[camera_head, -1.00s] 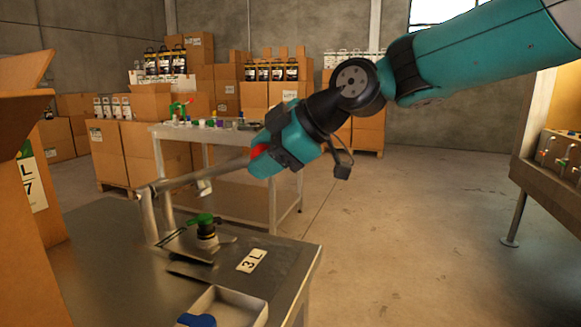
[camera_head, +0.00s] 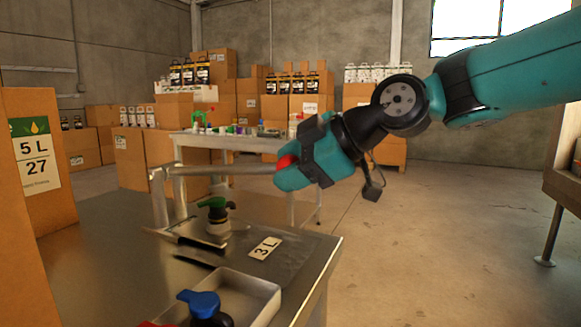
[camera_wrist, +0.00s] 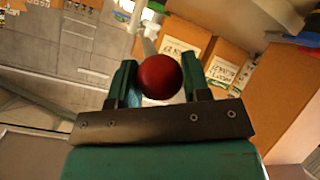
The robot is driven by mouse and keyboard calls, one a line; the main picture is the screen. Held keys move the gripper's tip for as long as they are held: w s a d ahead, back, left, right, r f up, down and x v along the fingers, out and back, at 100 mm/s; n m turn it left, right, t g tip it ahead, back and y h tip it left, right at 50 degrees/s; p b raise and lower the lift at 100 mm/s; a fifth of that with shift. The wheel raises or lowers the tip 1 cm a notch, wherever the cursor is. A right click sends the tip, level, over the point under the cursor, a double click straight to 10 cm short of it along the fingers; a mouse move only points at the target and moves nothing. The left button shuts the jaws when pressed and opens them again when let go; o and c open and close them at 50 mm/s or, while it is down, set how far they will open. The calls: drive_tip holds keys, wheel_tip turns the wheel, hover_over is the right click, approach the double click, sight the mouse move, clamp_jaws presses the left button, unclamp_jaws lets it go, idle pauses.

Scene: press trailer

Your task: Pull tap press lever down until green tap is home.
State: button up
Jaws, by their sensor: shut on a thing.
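The tap press stands on the metal bench, and its long grey lever (camera_head: 228,171) runs from the post at left to the red knob (camera_head: 287,161) at right. The lever looks about level in the head view. My gripper (camera_head: 290,170) is shut on the red knob. In the wrist view the red knob (camera_wrist: 159,76) sits between the two fingers (camera_wrist: 160,85).
A metal tray (camera_head: 246,292) with a blue tap (camera_head: 200,303) lies at the bench front, near a "3 L" label (camera_head: 265,248). A cardboard box (camera_head: 38,180) stands close at left. A second table (camera_head: 235,142) and stacked boxes are behind. Open floor lies right.

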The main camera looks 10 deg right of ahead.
drive_tip(key=o, duration=1.3)
drive_tip(key=shift+p+v, duration=1.1)
drive_tip(key=shift+v, duration=7.6)
